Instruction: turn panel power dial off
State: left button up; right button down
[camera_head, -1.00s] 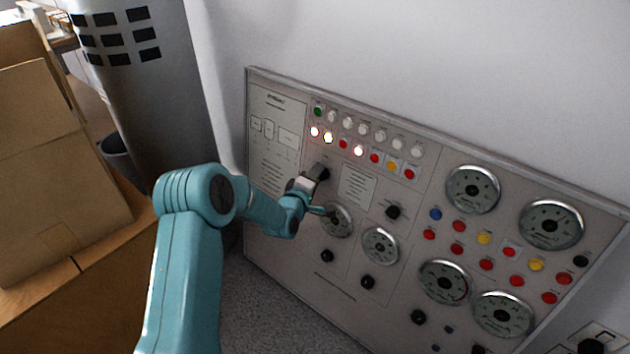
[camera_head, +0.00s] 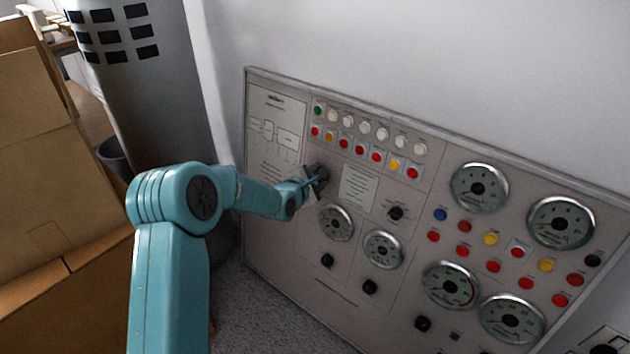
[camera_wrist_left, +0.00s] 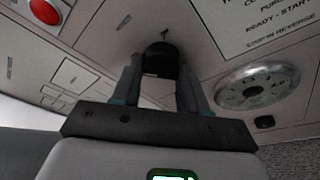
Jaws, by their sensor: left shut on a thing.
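The control panel (camera_head: 280,240) stands tilted against the wall, with gauges, lamps and knobs. The black power dial (camera_head: 321,172) is at its upper left, below the rows of lamps. My left gripper (camera_head: 314,180) reaches it from the left and is shut on it. In the left wrist view the dial (camera_wrist_left: 160,60) sits between the two fingers of my gripper (camera_wrist_left: 158,82). The fingers partly hide the dial in the head view. The lamps below the white row, such as the red one (camera_head: 315,131), look unlit. My right gripper is not in view.
Other black knobs (camera_head: 396,213) and round gauges (camera_head: 336,222) lie just below and right of the dial. Cardboard boxes (camera_head: 50,190) and a grey cylinder (camera_head: 140,80) stand at left. Bare wall (camera_head: 400,60) is above the panel.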

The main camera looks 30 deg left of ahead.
pick_arm(q)
jog(key=shift+n, duration=0.5)
jog(key=shift+h, duration=0.3)
jog(key=o, duration=1)
jog(key=p+v, duration=0.3)
jog(key=v, duration=1.3)
jog(key=shift+s+d+r, duration=0.1)
jog(key=shift+d+r, duration=0.05)
jog(key=shift+r, duration=0.05)
